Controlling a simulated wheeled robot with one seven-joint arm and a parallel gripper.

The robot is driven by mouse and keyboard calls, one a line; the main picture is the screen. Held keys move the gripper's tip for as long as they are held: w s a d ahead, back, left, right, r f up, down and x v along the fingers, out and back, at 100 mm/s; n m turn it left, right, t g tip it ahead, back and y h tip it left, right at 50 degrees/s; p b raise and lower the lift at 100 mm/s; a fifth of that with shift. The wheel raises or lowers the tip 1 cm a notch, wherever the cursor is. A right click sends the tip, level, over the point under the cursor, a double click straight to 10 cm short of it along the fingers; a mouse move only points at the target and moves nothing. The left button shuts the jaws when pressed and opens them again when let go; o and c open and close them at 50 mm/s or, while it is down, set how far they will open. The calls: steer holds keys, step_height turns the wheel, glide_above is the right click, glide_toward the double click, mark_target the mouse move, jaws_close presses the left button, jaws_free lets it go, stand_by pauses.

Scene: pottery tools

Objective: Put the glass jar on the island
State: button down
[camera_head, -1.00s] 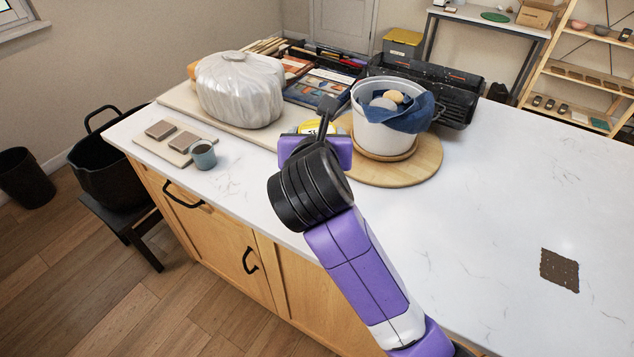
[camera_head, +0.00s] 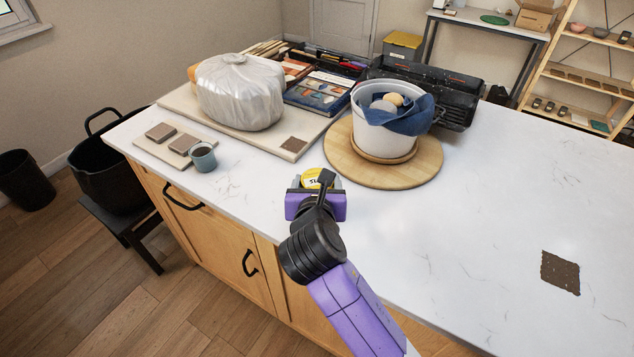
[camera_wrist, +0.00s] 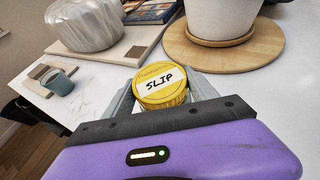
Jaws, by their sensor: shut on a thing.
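My gripper (camera_head: 318,186) is shut on the glass jar (camera_head: 317,177). The jar has a yellow lid with a white label reading "SLIP", and it shows between the fingers in the wrist view (camera_wrist: 160,87). Its body is mostly hidden by my gripper. The jar is at the near side of the island (camera_head: 480,210), whose top is white and veined. I cannot tell whether its base touches the top.
A round wooden board (camera_head: 350,170) bearing a white bucket (camera_head: 378,136) with a blue cloth stands just behind the jar. A plastic-wrapped lump (camera_head: 240,92) sits on a pale board to the left, and a grey cup (camera_head: 203,157) is nearer. The island's right side is largely clear.

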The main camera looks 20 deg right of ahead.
stand_by(0.3)
steer(key=shift+c, duration=1.3)
jaws_free()
steer(key=shift+f, duration=0.1)
steer(key=v, duration=1.2)
steer(key=shift+b, duration=0.3)
